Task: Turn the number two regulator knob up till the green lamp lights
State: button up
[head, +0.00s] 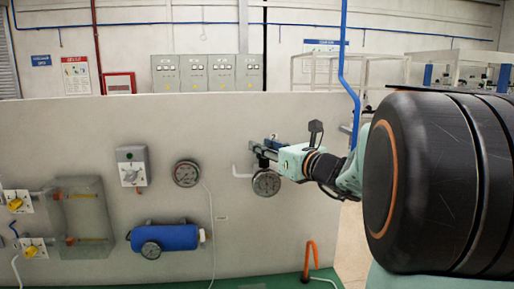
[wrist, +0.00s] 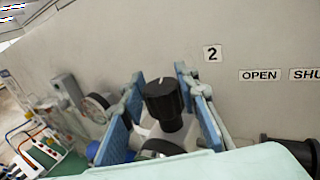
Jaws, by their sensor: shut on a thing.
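The number two regulator knob (wrist: 165,103) is black with a small white mark on its top, on a pale body, beside the "2" label (wrist: 212,54) in the wrist view. My gripper (wrist: 160,76) has its blue pads on both sides of the knob and is shut on it. I cannot make out a lit green lamp in either view.
The panel (head: 330,220) also carries another gauge (head: 186,173), a grey switch box (head: 131,167), a blue tank (head: 180,237) and yellow valves at the left. An orange hooked handle (head: 309,258) stands low on the right. "OPEN" (wrist: 260,75) and "SHUT" labels are right of the knob.

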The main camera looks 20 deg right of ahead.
jog(key=shift+a+f+m+h+b, duration=0.1)
jog(key=shift+m+h+b, duration=0.3)
jog(key=shift+h+b, duration=0.35)
jog(key=shift+r+m+h+b, duration=0.2)
jog(key=shift+m+h+b, duration=0.1)
jog(key=shift+h+b, duration=0.05)
jog(key=o, duration=1.2)
jog(key=shift+c, duration=0.2)
notch_tip(320, 180, up, 10)
jog(key=shift+f, duration=0.1)
